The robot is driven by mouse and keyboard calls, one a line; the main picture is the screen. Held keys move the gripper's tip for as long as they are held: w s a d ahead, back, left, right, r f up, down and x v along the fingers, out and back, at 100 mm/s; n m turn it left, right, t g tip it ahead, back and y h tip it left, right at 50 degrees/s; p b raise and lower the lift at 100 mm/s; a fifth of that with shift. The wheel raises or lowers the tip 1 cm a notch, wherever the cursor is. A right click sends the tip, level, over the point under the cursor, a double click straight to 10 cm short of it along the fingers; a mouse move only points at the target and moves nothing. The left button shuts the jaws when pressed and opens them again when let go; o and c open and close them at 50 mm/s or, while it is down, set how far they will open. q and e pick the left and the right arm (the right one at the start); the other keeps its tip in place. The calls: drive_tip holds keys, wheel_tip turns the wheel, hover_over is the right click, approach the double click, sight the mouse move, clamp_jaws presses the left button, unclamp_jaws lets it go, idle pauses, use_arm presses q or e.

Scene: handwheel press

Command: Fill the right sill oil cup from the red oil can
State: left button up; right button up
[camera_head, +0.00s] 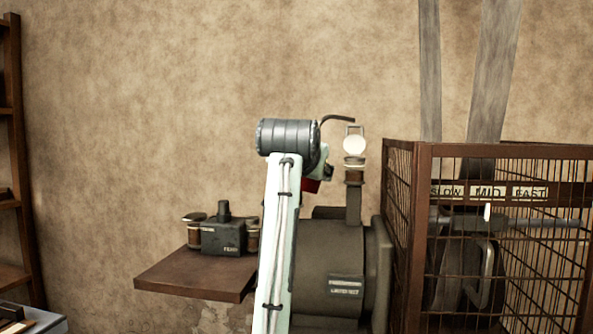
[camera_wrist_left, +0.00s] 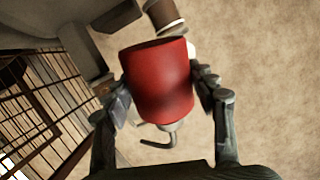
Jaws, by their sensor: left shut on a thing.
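The red oil can (camera_wrist_left: 160,82) is held between the fingers of my left gripper (camera_wrist_left: 160,88), which is shut on it. Its bent spout (camera_wrist_left: 160,140) shows at the can's lower end in the wrist view. In the head view my wrist hides most of the can; a red patch (camera_head: 311,186) and the dark spout (camera_head: 338,118) show. The spout tip is above and close to a tall brown oil cup (camera_head: 354,172) with a pale round part on top. Two lower brown cups, left (camera_head: 193,235) and right (camera_head: 252,237), flank a dark block on a shelf. My arm partly covers the right one.
The brown shelf (camera_head: 195,278) projects left of a dark drum-shaped machine (camera_head: 345,265). A rusty wire cage (camera_head: 403,230) with speed labels stands at the right, belts rising behind it. A wooden rack (camera_head: 12,160) is at far left. The wall area above the shelf is clear.

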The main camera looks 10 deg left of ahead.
use_arm(q)
drive_tip(key=shift+s+a+r, duration=0.1)
drive_tip(key=shift+s+r, duration=0.05)
drive_tip(key=shift+s, duration=0.05)
drive_tip(key=shift+s+a+m+g+p, duration=0.3)
drive_tip(key=shift+a+m, duration=0.05)
drive_tip(key=shift+m, duration=0.15)
drive_tip(key=shift+s+a+f+m+g+y, duration=0.3)
drive_tip(key=shift+a+f+m+g+y, duration=0.2)
drive_tip(key=shift+a+m, duration=0.1)
drive_tip(key=shift+s+a+r+m+g+y, duration=0.2)
drive_tip(key=shift+a+r+m+g+y, duration=0.1)
drive_tip(key=shift+m+g+y, duration=0.25)
use_arm(e)
drive_tip(key=shift+g, duration=0.4)
drive_tip(key=shift+s+d+f, duration=0.2)
drive_tip(key=shift+s+f, duration=0.75)
drive_tip(key=shift+f, duration=0.05)
drive_tip(key=shift+s+d+f, duration=0.2)
drive_tip(key=shift+s+f, duration=0.75)
drive_tip(key=shift+f, duration=0.05)
use_arm(q)
drive_tip(key=shift+d, duration=0.1)
